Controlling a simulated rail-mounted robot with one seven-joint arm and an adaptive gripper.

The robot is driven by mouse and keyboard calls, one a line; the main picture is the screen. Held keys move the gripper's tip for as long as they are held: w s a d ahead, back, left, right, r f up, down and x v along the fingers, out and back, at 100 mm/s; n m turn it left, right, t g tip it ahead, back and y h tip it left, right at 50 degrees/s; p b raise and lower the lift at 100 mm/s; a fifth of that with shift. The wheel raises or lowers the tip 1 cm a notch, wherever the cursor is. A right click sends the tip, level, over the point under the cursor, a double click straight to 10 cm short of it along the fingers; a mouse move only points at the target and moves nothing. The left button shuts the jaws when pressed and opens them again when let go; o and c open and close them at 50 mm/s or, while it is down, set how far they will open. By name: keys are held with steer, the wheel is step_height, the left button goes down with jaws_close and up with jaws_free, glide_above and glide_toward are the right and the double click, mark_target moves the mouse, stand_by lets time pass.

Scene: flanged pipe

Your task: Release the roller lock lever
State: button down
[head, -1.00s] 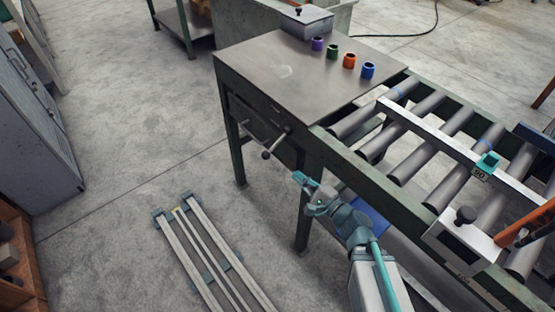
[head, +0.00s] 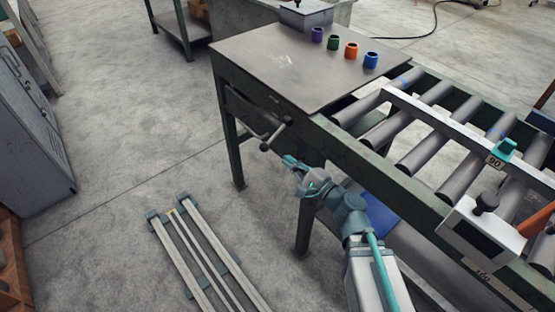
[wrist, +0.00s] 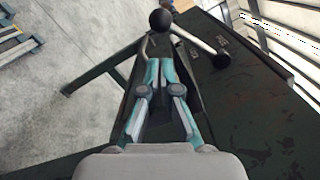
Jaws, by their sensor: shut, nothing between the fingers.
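The lock lever (head: 275,134) is a metal bar with a dark ball at each end, mounted on the side of the dark green bench. In the wrist view, one black ball (wrist: 160,20) is just beyond my fingertips and the other ball (wrist: 222,60) is to the right, along the bar. My gripper (head: 287,160) is shut and empty, with its teal fingers pointing toward the lever, just right of and below the near ball in the head view. It also shows in the wrist view (wrist: 160,66). I cannot tell whether the fingertips touch the lever.
The roller conveyor (head: 424,154) is at the right, with a white rail and a small display box (head: 482,232) on it. Metal rails (head: 200,255) lie on the floor.

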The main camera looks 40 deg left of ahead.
mark_target(275, 135)
steer(key=shift+a+f+b, duration=0.15)
steer(key=shift+a+b, duration=0.2)
steer(key=shift+b, duration=2.8)
steer(key=x, duration=0.3)
steer(key=p+x, duration=0.1)
steer(key=x, duration=0.1)
steer(key=shift+r, duration=0.25)
steer(key=shift+a+r, duration=0.1)
steer(key=shift+m, duration=0.3)
